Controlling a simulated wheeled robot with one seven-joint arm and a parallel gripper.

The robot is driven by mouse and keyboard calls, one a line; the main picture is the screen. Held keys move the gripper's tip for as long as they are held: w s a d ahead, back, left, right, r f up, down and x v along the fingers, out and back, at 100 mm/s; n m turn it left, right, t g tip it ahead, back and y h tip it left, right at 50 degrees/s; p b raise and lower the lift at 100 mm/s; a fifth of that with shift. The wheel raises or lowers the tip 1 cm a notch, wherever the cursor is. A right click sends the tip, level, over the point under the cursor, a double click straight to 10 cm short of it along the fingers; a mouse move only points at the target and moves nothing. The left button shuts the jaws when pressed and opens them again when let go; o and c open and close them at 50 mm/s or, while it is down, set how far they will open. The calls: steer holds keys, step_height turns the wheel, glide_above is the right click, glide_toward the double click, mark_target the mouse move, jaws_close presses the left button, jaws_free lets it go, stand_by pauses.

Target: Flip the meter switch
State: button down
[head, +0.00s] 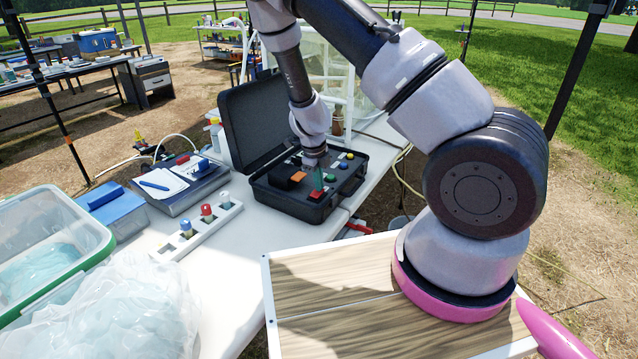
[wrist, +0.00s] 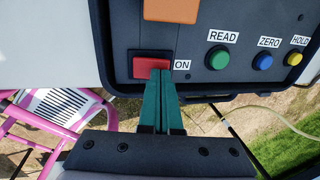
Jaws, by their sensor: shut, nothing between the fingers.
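The meter is an open black case (head: 285,203) on the white table, its lid raised at the back. Its red switch (wrist: 148,62) beside the ON label shows in the wrist view and also in the head view (head: 316,195). My gripper (wrist: 162,72) has its green fingers together, with nothing between them. The fingertips overlap the right part of the red switch in the wrist view. I cannot tell for certain whether they touch it. In the head view my gripper (head: 318,183) points down at the front of the panel.
On the panel are a green READ button (wrist: 218,58), a blue ZERO button (wrist: 262,62), a yellow HOLD button (wrist: 293,59) and an orange block (wrist: 172,10). A white rack with vials (head: 205,232) and a clipboard tray (head: 180,184) stand left of the case.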

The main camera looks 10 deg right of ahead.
mark_target(315, 197)
steer(key=shift+w+d+f, duration=0.15)
steer(key=shift+d+f, duration=0.05)
steer(key=shift+f, duration=0.05)
steer(key=shift+g+y, duration=0.3)
steer(key=shift+a, duration=0.1)
steer(key=shift+s, duration=0.2)
steer(key=shift+s+a, duration=0.6)
steer(key=shift+a, duration=0.05)
step_height(315, 197, up, 11)
steer(key=shift+s+a, duration=0.3)
steer(key=shift+a, duration=0.05)
